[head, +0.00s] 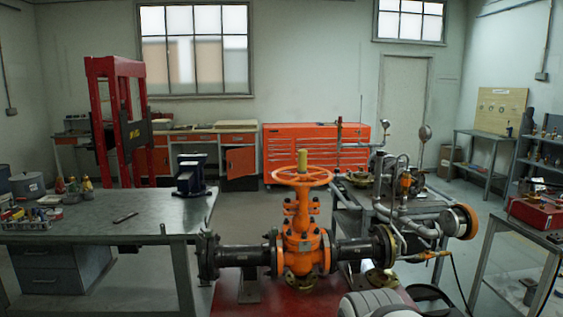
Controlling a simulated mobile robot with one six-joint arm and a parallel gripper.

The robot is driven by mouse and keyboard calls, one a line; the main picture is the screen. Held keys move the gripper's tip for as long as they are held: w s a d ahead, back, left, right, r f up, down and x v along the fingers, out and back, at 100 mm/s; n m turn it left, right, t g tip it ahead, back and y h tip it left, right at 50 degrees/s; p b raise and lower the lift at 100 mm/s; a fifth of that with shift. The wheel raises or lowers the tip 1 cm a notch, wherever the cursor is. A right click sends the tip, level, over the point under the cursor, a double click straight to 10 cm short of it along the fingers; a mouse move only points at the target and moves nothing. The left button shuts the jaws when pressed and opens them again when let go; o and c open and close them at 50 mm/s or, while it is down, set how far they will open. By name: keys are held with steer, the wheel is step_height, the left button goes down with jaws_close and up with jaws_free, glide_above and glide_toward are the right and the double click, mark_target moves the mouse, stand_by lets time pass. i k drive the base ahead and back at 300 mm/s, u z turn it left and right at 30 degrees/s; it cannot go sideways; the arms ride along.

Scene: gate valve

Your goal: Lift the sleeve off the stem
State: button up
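An orange gate valve (302,235) stands upright in the middle of the head view, between two dark flanged pipe pieces. Its orange handwheel (321,178) lies level at the top. A short yellowish sleeve (302,160) stands upright above the handwheel's hub, around where the stem is. The stem itself is hidden, and I cannot tell how far down the sleeve reaches. My gripper is not in view. A pale rounded part at the bottom edge, right of the valve, looks like a link of my arm.
A grey workbench (100,225) with a dark vise (192,175) and small parts is at the left. Grey piping with gauges (425,133) stands close on the valve's right. A red press (118,120) and red tool cabinet (315,150) are behind. The space above the sleeve looks free.

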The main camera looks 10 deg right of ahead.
mark_target(301, 154)
steer(key=z, duration=0.25)
steer(key=i, duration=1.8)
steer(key=u, duration=0.2)
